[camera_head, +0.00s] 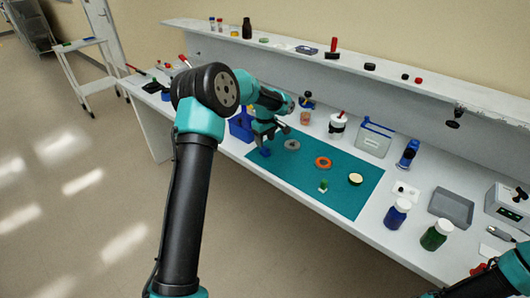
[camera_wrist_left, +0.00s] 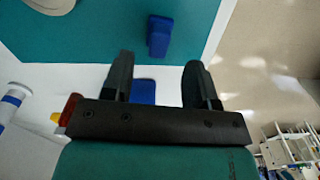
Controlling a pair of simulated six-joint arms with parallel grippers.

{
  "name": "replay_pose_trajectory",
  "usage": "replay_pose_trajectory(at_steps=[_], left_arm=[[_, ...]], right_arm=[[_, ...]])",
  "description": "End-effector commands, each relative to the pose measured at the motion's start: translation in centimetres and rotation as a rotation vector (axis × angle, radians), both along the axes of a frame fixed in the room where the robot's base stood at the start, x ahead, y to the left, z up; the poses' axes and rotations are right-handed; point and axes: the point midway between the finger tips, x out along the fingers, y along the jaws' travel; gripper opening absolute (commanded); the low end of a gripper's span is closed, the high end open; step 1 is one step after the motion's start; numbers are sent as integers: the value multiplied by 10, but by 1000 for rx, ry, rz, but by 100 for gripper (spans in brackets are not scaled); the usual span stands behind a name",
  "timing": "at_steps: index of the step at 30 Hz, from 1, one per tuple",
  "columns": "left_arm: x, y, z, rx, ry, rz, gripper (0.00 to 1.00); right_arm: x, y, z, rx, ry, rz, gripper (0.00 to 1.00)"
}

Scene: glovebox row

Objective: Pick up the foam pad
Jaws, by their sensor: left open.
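A small blue block (camera_head: 265,152) lies on the teal mat (camera_head: 310,194) near its left end. It may be the foam pad, but I cannot be sure. In the left wrist view the blue block (camera_wrist_left: 160,35) lies near the mat's edge. My left gripper (camera_head: 268,138) is above that end of the mat, close to the block. Its fingers (camera_wrist_left: 157,62) are apart with nothing held between them, and the block shows past their tips. Another blue patch (camera_wrist_left: 143,92) shows between the fingers over the white bench. My right gripper is out of view.
Bottles (camera_head: 397,213) and a grey tray (camera_head: 451,206) stand right.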

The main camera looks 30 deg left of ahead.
Motion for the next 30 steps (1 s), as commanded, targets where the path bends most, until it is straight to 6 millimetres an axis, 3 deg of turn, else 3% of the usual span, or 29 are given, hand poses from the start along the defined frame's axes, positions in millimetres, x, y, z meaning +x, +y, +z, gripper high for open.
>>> replay_pose_trajectory(at_steps=[14,30], left_arm=[[2,4,-49,-2,2,0,53],[2,4,-51,-1,0,0,52]], right_arm=[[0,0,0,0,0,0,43],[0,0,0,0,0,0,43]])
